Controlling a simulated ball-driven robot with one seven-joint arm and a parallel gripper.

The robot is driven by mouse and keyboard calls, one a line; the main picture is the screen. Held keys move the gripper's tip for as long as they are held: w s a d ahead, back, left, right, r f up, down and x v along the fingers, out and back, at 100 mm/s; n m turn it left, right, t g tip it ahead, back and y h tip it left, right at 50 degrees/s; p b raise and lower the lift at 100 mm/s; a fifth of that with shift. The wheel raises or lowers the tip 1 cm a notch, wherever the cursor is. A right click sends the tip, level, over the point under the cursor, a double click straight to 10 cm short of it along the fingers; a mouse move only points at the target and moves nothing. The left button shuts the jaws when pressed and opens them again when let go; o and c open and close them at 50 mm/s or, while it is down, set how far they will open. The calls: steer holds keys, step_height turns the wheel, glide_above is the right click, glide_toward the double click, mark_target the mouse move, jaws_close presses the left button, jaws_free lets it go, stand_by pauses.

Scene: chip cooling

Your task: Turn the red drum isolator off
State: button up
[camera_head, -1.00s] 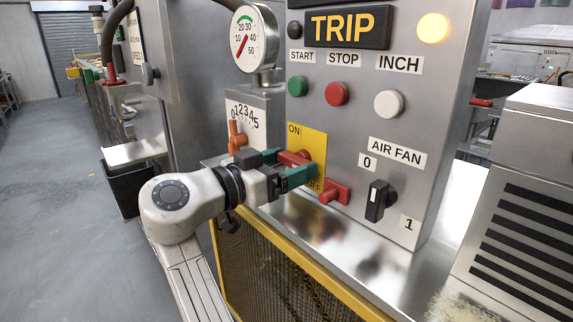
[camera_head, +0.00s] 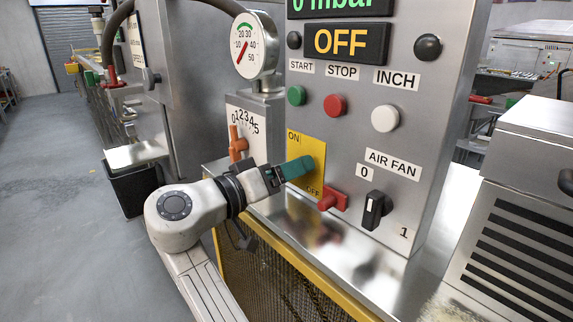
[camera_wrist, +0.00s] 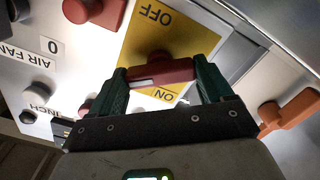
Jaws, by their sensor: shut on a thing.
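The red drum isolator handle (camera_wrist: 160,70) sits on a yellow plate (camera_wrist: 196,42) marked ON and OFF. In the wrist view the handle lies crosswise to the line between the two words. My gripper (camera_wrist: 158,76) has its green fingers against the two ends of the handle and is shut on it. In the head view my gripper (camera_head: 296,168) is turned so that one finger hides the handle; the yellow plate (camera_head: 318,150) shows around it.
An orange lever (camera_head: 237,143) stands left of my gripper. The display (camera_head: 346,43) reads OFF, and the lamp (camera_head: 428,47) is dark.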

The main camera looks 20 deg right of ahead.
steer(key=n+p, duration=0.1)
steer(key=n, duration=0.1)
steer(key=n+p, duration=0.4)
steer(key=shift+r, duration=0.25)
steer(key=n+p, duration=0.2)
steer(key=n, duration=0.1)
steer(key=shift+a+f+p, duration=0.1)
steer(key=shift+p, duration=0.2)
steer(key=shift+f+n+p, duration=0.1)
steer(key=shift+n+p, duration=0.4)
steer(key=shift+n, duration=0.3)
steer(key=o, duration=1)
steer(key=shift+f, duration=0.1)
steer(key=shift+c, duration=0.2)
steer(key=b+v, duration=0.3)
steer(key=v, duration=0.7)
steer(key=shift+a, duration=0.4)
steer(key=shift+s, duration=0.1)
